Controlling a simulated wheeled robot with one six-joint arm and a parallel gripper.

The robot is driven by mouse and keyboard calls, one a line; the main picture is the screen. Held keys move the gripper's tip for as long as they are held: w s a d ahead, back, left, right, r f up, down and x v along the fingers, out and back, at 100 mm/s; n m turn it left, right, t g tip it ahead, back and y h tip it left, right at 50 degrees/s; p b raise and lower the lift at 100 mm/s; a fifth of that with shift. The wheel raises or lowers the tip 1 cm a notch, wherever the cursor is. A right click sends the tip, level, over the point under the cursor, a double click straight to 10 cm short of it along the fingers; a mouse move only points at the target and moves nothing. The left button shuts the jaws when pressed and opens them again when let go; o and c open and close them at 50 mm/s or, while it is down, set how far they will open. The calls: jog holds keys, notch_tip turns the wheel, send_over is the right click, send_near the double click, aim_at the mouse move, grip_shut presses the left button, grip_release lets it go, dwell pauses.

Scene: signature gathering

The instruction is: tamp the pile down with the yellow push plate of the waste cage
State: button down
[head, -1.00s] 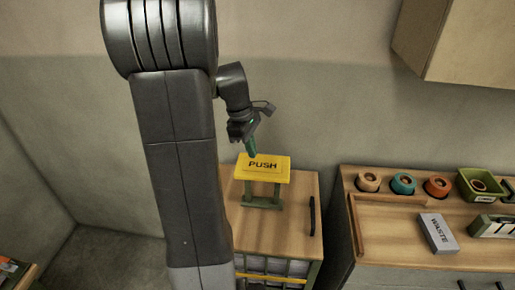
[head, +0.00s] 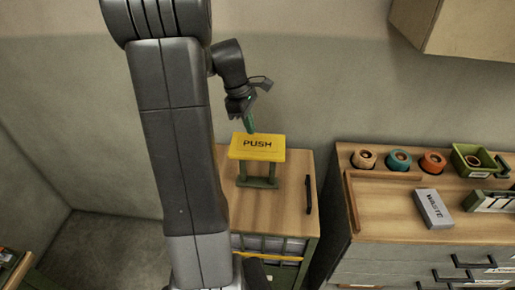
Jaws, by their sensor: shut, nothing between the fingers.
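The yellow push plate (head: 258,147), marked PUSH, stands on green posts above the wooden top of the waste cage (head: 285,205). Yellow and grey bars show on the cage's front, partly hidden by my arm. My gripper (head: 251,130) is shut and empty, pointing down. Its green fingertips are at the plate's back edge in the picture; I cannot tell whether they touch it. The pile inside the cage cannot be made out.
A black handle (head: 308,195) is on the cage top's right side. To the right, a counter (head: 390,215) holds a grey WASTE block (head: 433,208), several coloured round pots and a green bin (head: 475,160). A wall cabinet (head: 460,30) hangs above.

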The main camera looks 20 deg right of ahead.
aim_at(245, 164)
jog(key=shift+b+x, duration=1.7)
jog(key=shift+x, duration=0.55)
jog(key=a+b+x, duration=0.1)
jog(key=b+x, duration=0.2)
jog(key=x, duration=0.1)
jog(key=w+b+x, duration=0.1)
jog(key=b+x, duration=0.2)
jog(key=x, duration=0.2)
jog(key=w+a+f+b+x, duration=0.1)
jog(key=b+x, duration=0.2)
jog(key=x, duration=0.2)
jog(key=shift+a+f, duration=0.1)
jog(key=shift+a, duration=0.25)
jog(key=shift+w, duration=0.1)
jog(key=shift+w+a+r+p, duration=0.25)
jog(key=shift+a+r+p, duration=0.05)
jog(key=shift+r+p, duration=0.25)
jog(key=shift+w+a+r+p, duration=0.25)
jog(key=shift+w+a+p, duration=0.2)
jog(key=shift+w+a, duration=0.35)
jog(key=shift+s+a, duration=0.1)
